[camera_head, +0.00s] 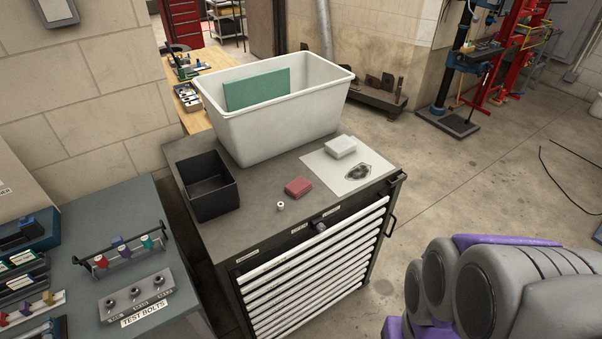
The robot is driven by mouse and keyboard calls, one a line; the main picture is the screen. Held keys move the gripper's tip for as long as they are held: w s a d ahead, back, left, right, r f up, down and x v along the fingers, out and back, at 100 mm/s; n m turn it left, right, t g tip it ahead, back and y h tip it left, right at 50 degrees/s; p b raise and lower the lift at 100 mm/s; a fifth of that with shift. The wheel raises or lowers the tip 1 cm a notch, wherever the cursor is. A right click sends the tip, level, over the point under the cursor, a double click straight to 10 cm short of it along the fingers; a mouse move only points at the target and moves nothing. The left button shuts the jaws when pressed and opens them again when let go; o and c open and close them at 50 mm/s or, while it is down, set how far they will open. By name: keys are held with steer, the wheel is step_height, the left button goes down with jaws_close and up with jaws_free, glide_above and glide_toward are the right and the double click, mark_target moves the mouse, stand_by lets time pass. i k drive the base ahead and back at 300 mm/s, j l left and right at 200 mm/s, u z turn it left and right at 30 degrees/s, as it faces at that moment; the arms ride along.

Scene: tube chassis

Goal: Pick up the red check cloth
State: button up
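A small folded red cloth (298,187) lies on the dark top of the tool cabinet (262,215), near its front edge. It looks like the red check cloth, but the check pattern is too small to make out. It lies left of a pale sheet and in front of a large white tub. My arm shows at the lower right as grey and purple links, well apart from the cloth. My gripper is not in view.
A white tub (270,128) holds a green board (256,89). A black open box (207,184), a small white roll (281,206), and a pale sheet (325,172) with a white block (341,146) and a dark crumpled item (358,171) surround the cloth. Open floor lies right.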

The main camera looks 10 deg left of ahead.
mark_target(300, 186)
steer(key=i+l+u, duration=0.1)
steer(key=i, duration=0.3)
steer(key=i+l, duration=0.3)
steer(key=i+l+u, duration=0.15)
steer(key=i, duration=0.35)
